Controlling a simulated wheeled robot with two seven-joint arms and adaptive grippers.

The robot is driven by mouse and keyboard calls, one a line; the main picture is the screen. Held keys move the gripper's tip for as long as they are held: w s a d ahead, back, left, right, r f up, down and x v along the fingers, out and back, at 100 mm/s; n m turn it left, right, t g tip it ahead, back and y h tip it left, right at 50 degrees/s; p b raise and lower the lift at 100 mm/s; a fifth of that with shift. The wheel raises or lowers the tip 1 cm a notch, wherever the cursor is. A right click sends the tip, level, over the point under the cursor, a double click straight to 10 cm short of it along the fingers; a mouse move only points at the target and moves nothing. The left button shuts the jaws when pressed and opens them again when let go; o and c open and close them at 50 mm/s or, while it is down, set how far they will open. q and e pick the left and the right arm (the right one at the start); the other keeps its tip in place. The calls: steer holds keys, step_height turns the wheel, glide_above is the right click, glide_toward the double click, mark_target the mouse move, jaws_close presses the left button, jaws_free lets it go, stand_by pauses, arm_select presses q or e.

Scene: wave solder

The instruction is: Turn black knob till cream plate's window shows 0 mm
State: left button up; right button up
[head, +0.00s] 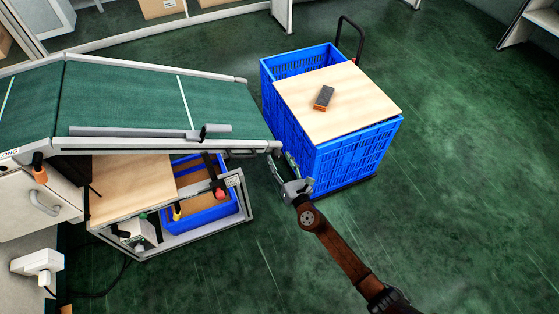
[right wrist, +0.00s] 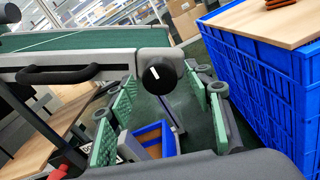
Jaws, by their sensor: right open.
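The black knob (right wrist: 160,76) with a white mark sits on the grey end of the green-topped conveyor in the right wrist view. The mark stands near upright, tilted slightly. My right gripper (right wrist: 163,92) is open, its green-padded fingers on either side of the knob in the picture; I see no contact. In the head view my right gripper (head: 284,168) is just below the conveyor's right corner, beside the blue crate. I cannot make out the cream plate's window or its reading in either view. My left gripper is not in view.
The conveyor (head: 130,95) slopes across the left. A blue crate (head: 345,160) with a wooden board (head: 355,105) stands close right of my right gripper. A black handle (right wrist: 58,74) juts from the conveyor's side. Below is a frame with a blue bin (head: 205,215). The right floor is clear.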

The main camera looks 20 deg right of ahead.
steer(key=shift+c, duration=0.4)
steer(key=c, duration=1.1)
